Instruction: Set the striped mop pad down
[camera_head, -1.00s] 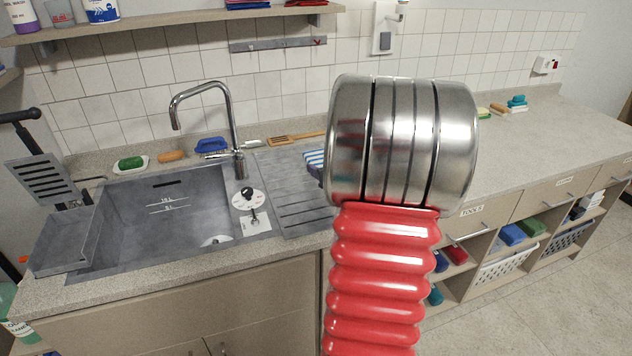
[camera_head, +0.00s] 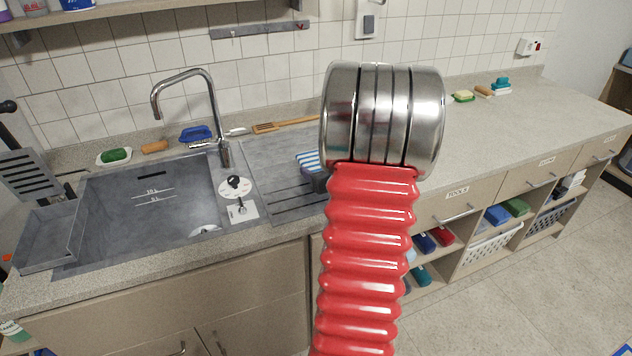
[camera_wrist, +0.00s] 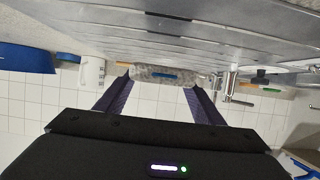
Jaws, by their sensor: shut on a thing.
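The striped mop pad (camera_head: 308,160), blue and white, shows over the ribbed drainboard (camera_head: 270,160), just left of my red and steel arm, which hides part of it. My dark gripper (camera_head: 318,182) is mostly hidden behind the arm. In the wrist view, turned upside down, the pad (camera_wrist: 150,75) is a grey speckled strip with a blue mark between the two purple fingers of my gripper (camera_wrist: 163,92). The gripper is shut on it. The drainboard's grey surface (camera_wrist: 200,40) is close to the pad; I cannot tell whether they touch.
The sink basin (camera_head: 150,205) and tap (camera_head: 215,115) are left of the drainboard. A blue brush (camera_head: 195,134) and wooden brush (camera_head: 285,124) lie along the back. The worktop (camera_head: 500,130) right of my arm is largely clear.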

